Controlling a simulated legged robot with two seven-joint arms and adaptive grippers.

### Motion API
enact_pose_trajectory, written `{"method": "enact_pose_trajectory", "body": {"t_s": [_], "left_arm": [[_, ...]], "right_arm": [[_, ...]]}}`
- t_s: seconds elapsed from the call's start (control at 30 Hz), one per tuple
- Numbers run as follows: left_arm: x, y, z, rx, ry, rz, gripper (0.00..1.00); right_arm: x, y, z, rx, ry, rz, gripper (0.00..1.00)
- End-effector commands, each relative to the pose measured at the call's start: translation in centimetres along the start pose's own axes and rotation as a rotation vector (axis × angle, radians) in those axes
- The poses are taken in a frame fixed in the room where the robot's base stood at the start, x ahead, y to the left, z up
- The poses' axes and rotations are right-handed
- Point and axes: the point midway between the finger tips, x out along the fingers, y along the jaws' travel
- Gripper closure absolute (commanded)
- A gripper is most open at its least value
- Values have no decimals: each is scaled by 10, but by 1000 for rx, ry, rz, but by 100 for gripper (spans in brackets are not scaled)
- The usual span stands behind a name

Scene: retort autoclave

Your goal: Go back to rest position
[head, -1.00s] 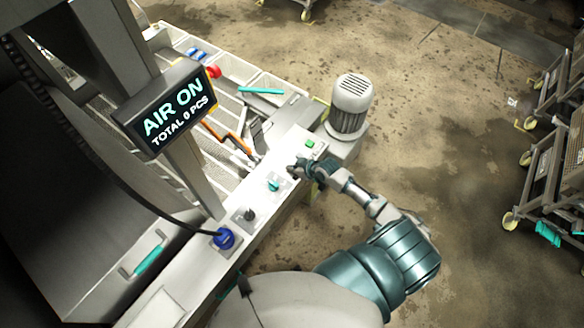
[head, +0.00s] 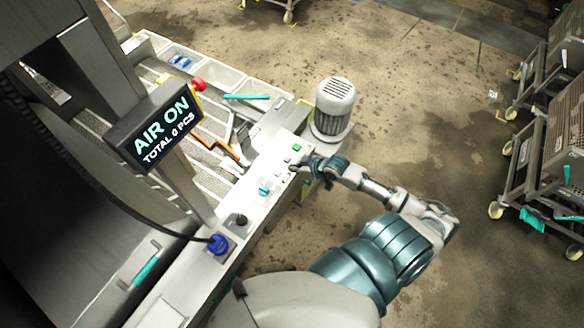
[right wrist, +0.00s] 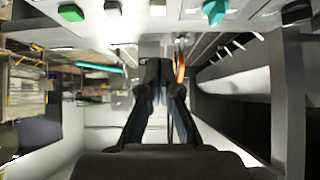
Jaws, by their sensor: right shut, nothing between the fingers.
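My right gripper (head: 299,165) is shut and empty in the head view. It is at the right edge of the pale control panel (head: 245,207), beside the teal knob (head: 264,189). In the right wrist view its fingers (right wrist: 160,88) are together with nothing between them. The green button (right wrist: 70,13), the teal knob (right wrist: 214,11) and a black knob (right wrist: 297,12) show along the top of that view. My left gripper is not in view.
A display (head: 160,128) reads "AIR ON, TOTAL 0 PCS". A grey motor (head: 333,106) stands just beyond the panel. Wheeled racks (head: 540,150) stand at the right. Open wet floor (head: 430,130) lies between.

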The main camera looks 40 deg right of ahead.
Motion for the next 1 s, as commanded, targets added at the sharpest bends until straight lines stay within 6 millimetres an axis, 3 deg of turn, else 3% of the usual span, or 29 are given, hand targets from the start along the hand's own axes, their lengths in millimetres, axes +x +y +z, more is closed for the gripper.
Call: {"method": "enact_pose_trajectory", "body": {"t_s": [0.77,0.87,0.97,1.0], "left_arm": [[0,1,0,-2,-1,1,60],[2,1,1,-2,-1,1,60],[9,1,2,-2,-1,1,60],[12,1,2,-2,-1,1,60]], "right_arm": [[1,0,0,0,0,2,100],[9,6,13,19,-10,17,100],[33,21,52,67,-42,64,100],[45,27,76,91,-63,90,100]]}}
